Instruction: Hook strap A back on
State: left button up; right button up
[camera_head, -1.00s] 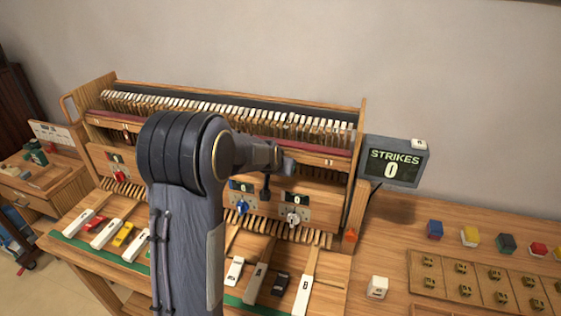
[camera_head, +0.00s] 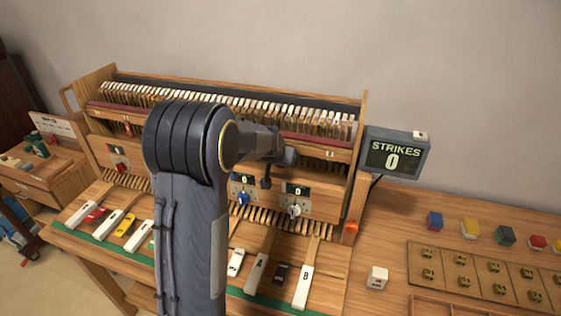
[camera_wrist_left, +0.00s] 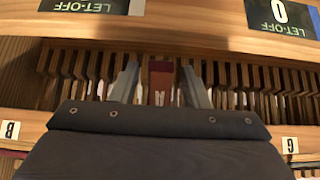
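The wooden piano action model (camera_head: 180,88) stands against the wall with a row of white-tipped hammers. Key A (camera_head: 258,272) and key B (camera_head: 302,287) lie at its front. I cannot make out strap A for certain. In the left wrist view, a dark red strip (camera_wrist_left: 160,82) hangs among the wooden slats. My left gripper (camera_wrist_left: 160,88) has its two fingers apart, one on each side of this strip, with gaps showing. In the head view my left arm rises in front of the action and hides part of it; its fingers are not clear there. My right gripper is out of view.
A STRIKES display (camera_head: 396,156) showing 0 stands right of the action. Let-off dials, one blue (camera_head: 243,198), are on its front panel. A brass-fitted board (camera_head: 485,280), coloured blocks and a white cube (camera_head: 377,278) are on the right bench. A side cabinet (camera_head: 50,180) stands left.

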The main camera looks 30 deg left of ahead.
pick_arm(q)
jog(key=shift+r, duration=0.1)
jog(key=v, duration=0.7)
jog(key=shift+s+r, duration=0.25)
